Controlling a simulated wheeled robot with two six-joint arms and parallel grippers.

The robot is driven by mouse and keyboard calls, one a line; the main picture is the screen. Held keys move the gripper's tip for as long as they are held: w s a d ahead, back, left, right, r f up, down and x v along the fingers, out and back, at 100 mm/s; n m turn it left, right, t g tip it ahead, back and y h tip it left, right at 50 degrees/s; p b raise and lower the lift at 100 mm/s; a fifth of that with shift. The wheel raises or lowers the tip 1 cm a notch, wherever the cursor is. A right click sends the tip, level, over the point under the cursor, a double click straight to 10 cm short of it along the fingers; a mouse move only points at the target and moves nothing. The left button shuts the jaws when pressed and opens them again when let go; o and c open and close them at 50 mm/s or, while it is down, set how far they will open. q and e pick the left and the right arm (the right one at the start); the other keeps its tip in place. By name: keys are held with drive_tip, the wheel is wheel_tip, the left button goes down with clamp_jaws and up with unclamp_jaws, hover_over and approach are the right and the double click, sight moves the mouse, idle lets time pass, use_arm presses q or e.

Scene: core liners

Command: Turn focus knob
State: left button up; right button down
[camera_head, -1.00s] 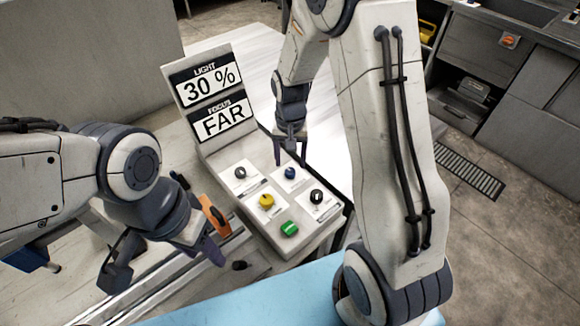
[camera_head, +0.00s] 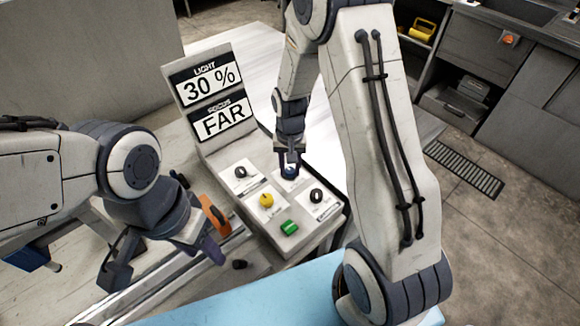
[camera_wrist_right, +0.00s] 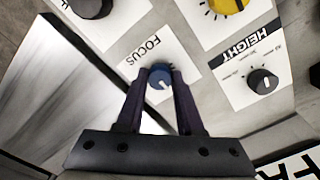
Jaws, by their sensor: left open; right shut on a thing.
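The blue focus knob (camera_wrist_right: 159,78) sits on a white label marked FOCUS in the right wrist view. My right gripper (camera_wrist_right: 160,84) is shut on it, one finger on each side. In the head view my right gripper (camera_head: 290,168) is over the panel's far right knob position and covers most of the blue knob. The control box's lower display (camera_head: 223,117) reads FOCUS FAR. Its upper display (camera_head: 208,82) reads LIGHT 30 %. My left gripper (camera_head: 160,262) is open and empty, left of the box.
The panel also holds a yellow knob (camera_head: 266,201), a green knob (camera_head: 289,228) and black knobs (camera_head: 240,172) and (camera_head: 316,196), close around the focus knob. An orange-handled tool (camera_head: 214,215) lies between the box and my left gripper.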

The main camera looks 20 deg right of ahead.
sight(290, 170)
drive_tip(key=shift+n, duration=1.3)
drive_tip(key=c, duration=0.5)
unclamp_jaws()
drive_tip(key=shift+c, duration=0.2)
drive_tip(key=shift+r, duration=0.1)
wheel_tip(290, 170, up, 10)
drive_tip(key=shift+r, duration=0.15)
